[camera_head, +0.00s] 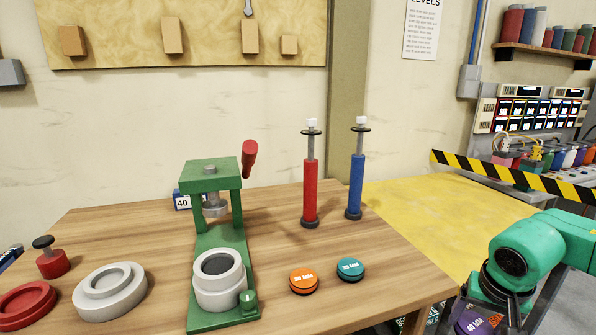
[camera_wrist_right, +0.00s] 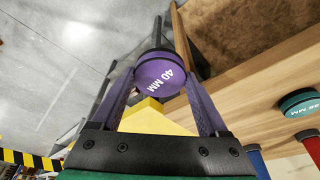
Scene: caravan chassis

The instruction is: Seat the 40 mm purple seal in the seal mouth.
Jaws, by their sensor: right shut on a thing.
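The purple seal (camera_wrist_right: 160,73), a round disc marked 40 MM, is between the fingers of my right gripper (camera_wrist_right: 160,80), which is shut on it. In the head view the purple seal (camera_head: 474,322) is partly cut off at the bottom edge, off the right side of the wooden bench. A green press (camera_head: 211,165) with a red handle stands on the bench. On its base sits a pale grey cup (camera_head: 221,290) with a round open mouth, which may be the seal mouth. My left gripper is not in view.
An orange seal (camera_head: 304,280) and a teal seal (camera_head: 350,268) lie right of the press. Behind them stand a red pump (camera_head: 310,190) and a blue pump (camera_head: 356,185). A striped barrier (camera_head: 515,177) crosses the right.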

